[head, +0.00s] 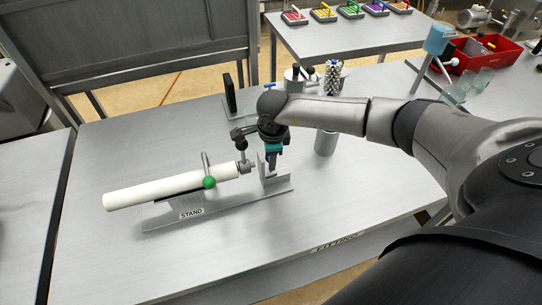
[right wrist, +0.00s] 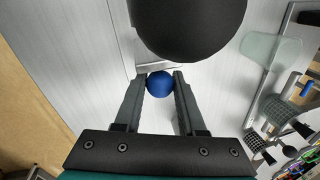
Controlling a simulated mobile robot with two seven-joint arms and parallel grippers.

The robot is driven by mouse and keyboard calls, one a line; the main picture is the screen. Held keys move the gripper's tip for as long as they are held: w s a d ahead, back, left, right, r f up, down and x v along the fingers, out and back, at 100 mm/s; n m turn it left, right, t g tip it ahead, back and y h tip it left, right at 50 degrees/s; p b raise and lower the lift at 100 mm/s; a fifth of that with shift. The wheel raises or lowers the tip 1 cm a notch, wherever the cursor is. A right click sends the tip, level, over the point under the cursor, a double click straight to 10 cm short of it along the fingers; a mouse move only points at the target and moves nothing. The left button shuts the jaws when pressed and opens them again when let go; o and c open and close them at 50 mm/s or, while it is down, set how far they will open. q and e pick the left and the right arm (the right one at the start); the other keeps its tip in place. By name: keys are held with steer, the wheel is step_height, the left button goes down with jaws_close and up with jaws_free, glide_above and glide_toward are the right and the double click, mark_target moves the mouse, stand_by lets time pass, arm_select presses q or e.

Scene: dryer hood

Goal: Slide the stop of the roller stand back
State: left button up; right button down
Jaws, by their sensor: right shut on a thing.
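The roller stand (head: 180,222), a grey rail labelled STAND, lies on the table. A white roller (head: 150,192) rests along it, with a green ball knob (head: 209,183) at its near side. A grey upright plate (head: 262,170), which looks like the stop, stands at the stand's right end. My right gripper (head: 272,168) reaches down there. In the right wrist view its fingers (right wrist: 160,86) are shut on a blue ball knob (right wrist: 159,84). The arm hides the knob in the head view. My left gripper is not in view.
A dark upright plate (head: 230,95) stands behind the stand. A grey cylinder (head: 325,142) stands to the right of the gripper. A red bin (head: 485,55) and glass beakers (head: 470,84) are at the far right.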

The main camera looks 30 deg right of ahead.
stand_by(0.8)
steer(key=d, duration=0.2)
steer(key=s+d+b, duration=0.1)
steer(key=d, duration=0.1)
steer(key=shift+d, duration=0.2)
steer(key=shift+s+d+b, duration=0.1)
steer(key=shift+d+b, duration=0.2)
steer(key=shift+d, duration=0.25)
steer(key=c, duration=0.5)
jaws_free()
steer(key=shift+c, duration=0.2)
steer(key=shift+r, duration=0.15)
steer(key=s+r, duration=0.1)
steer(key=r, duration=0.4)
steer(key=a+r, duration=0.1)
steer(key=r, duration=0.4)
steer(key=s+r+b, duration=0.1)
steer(key=r, duration=0.3)
steer(key=shift+s+a+r, duration=0.2)
steer(key=shift+s+r, duration=0.15)
steer(key=shift+r, duration=0.05)
